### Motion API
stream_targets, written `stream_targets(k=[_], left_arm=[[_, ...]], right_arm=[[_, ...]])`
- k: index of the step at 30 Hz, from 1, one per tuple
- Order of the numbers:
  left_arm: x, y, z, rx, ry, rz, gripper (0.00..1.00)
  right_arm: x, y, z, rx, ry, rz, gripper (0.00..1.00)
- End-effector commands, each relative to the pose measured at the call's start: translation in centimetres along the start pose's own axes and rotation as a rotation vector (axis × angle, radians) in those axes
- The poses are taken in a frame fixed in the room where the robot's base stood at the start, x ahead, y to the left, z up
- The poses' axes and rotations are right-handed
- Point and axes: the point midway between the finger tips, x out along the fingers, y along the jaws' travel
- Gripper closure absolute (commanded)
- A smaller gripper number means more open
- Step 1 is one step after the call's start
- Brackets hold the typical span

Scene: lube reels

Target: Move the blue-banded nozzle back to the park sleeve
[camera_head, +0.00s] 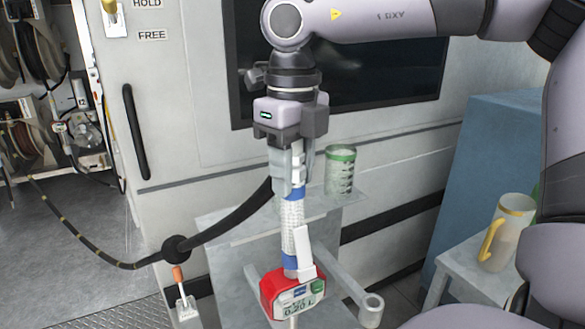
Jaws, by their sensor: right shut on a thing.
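The blue-banded nozzle (293,222) hangs nearly upright, with a white ribbed grip between two blue bands. A red meter (270,289) at its lower end reads 0.20 L, and a thin spout runs out of the bottom of the picture. My right gripper (292,180) points down and is shut on the nozzle's upper end. A grey open-topped tube (371,310) stands just right of the meter on a bracket arm. It may be the park sleeve, but I cannot tell for sure. My left gripper is not in view.
A black hose (110,263) with a round stop (177,249) sags in from the left towards the nozzle. A green-banded clear cup (340,172) stands on the grey shelf behind. A jug with a yellow handle (511,235) stands on a bench (470,280) at right.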

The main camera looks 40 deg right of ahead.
Motion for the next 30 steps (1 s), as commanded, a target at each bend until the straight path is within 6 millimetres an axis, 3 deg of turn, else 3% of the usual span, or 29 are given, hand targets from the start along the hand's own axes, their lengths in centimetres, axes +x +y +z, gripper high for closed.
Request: stream_targets(k=[2,3,6,16,30], left_arm=[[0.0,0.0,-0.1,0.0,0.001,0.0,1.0],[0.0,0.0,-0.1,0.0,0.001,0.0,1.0],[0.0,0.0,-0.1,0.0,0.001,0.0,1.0],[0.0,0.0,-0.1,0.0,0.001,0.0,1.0],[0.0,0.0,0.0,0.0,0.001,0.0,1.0]], right_arm=[[-0.2,0.0,0.0,0.0,-0.004,0.0,1.0],[-0.2,0.0,0.0,0.0,-0.004,0.0,0.6],[-0.2,0.0,0.0,0.0,-0.003,0.0,0.33],[-0.4,0.0,0.0,0.001,0.0,-0.001,0.33],[-6.9,0.0,0.1,0.0,-0.004,-0.001,0.33]])
